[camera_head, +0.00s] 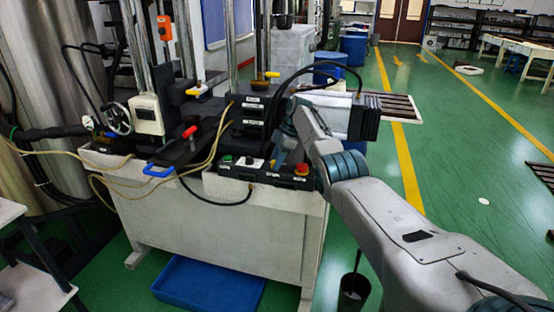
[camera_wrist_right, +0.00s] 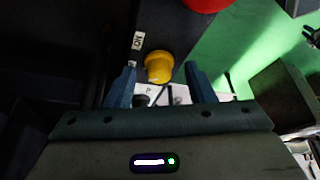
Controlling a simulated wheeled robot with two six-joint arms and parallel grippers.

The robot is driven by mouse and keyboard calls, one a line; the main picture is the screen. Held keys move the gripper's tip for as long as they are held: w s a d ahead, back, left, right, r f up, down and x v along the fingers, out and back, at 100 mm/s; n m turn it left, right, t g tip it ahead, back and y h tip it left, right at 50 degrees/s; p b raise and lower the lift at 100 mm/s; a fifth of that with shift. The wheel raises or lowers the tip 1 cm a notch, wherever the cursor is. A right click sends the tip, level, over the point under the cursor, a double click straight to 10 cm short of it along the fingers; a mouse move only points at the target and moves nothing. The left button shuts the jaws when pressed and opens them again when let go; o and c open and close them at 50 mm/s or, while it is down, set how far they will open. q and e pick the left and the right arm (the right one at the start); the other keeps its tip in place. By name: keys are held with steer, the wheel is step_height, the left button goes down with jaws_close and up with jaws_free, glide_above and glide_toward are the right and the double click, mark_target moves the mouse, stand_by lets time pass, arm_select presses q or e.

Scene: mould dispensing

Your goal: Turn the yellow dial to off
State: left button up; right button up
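The yellow dial (camera_wrist_right: 158,66) shows in the right wrist view as a round knob on a dark panel, beside a white label (camera_wrist_right: 138,40) that appears to read ON. My right gripper (camera_wrist_right: 159,72) is open, with one blue finger to each side of the dial in the picture. I see no contact between the fingers and the dial. In the head view my right gripper (camera_head: 279,152) is over the dark control panel (camera_head: 240,172) on the machine's front edge. I cannot make out the dial there; the gripper probably covers it. My left gripper is not in view.
A red button (camera_head: 302,169) stands on the panel right of my gripper, and a green button (camera_head: 227,158) on its left. A grey motor (camera_head: 335,112) and black cables are close behind my wrist. A blue tray (camera_head: 208,286) lies under the machine.

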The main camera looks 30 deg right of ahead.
steer(key=shift+d+r, duration=0.25)
steer(key=shift+r, duration=0.25)
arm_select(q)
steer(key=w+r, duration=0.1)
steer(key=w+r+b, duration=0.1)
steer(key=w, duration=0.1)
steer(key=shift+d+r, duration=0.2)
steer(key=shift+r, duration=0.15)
arm_select(e)
steer(key=v, duration=0.9)
steer(key=shift+r, duration=0.35)
steer(key=shift+s+f, duration=0.1)
steer(key=shift+s, duration=0.05)
